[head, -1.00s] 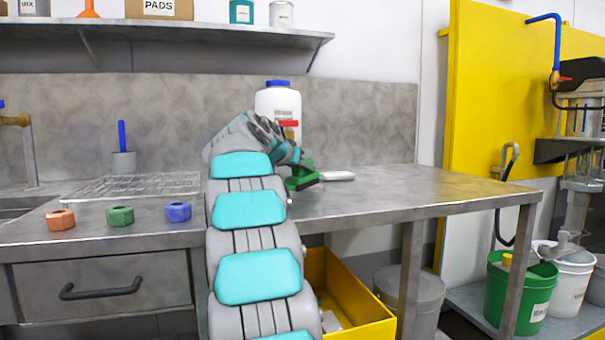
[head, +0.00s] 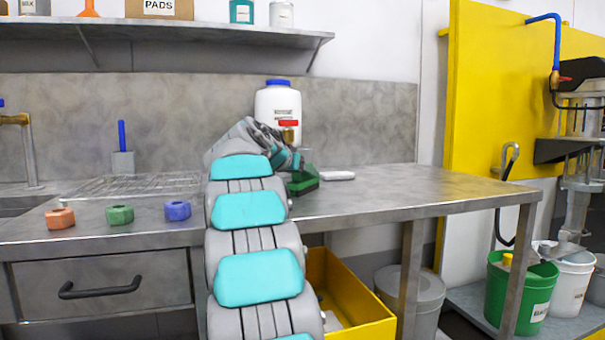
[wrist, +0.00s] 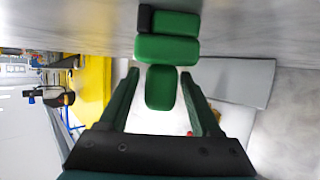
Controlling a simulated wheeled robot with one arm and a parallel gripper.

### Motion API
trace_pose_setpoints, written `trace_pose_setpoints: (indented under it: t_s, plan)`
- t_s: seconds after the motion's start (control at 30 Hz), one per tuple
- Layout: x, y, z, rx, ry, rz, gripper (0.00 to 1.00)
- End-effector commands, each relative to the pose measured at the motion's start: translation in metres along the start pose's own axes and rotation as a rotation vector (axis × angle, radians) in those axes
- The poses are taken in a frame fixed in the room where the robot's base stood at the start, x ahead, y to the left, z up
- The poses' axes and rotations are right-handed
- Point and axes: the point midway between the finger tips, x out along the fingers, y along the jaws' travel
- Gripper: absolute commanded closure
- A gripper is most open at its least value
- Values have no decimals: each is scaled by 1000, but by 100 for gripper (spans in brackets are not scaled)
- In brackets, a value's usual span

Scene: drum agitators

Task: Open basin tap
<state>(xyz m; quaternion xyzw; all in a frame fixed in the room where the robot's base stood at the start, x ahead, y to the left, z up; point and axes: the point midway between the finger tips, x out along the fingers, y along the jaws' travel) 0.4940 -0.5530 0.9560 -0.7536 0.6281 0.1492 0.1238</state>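A brass tap (head: 15,119) with a blue handle stands at the left edge of the head view, above the sink basin (head: 18,205). My gripper is far to its right, over the counter and mostly hidden behind my wrist in the head view. In the wrist view my gripper (wrist: 160,75) has its two dark green fingers apart. A green block-like object (wrist: 167,48) with a black end lies at and between the fingertips, with gaps beside it. Green also shows beside my wrist in the head view (head: 305,181).
A white jug (head: 277,103) with a red-handled spigot stands behind my wrist. A wire rack (head: 130,186), a blue-handled tool in a grey holder (head: 123,162) and orange, green and blue nuts (head: 120,215) lie leftward. The counter's right part is clear.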

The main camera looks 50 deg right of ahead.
Motion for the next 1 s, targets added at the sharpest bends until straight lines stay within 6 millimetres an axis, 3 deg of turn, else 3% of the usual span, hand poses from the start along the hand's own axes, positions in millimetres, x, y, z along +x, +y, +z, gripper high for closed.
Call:
trace_pose_setpoints:
  t_s: [0.37,0.57,0.8,1.0]
  plan:
    - [-4,0,-3,0,0,0,35]
    - [-32,0,-3,1,3,-3,35]
    - [-82,0,-4,1,5,-3,35]
    - [-114,0,-2,0,1,-1,35]
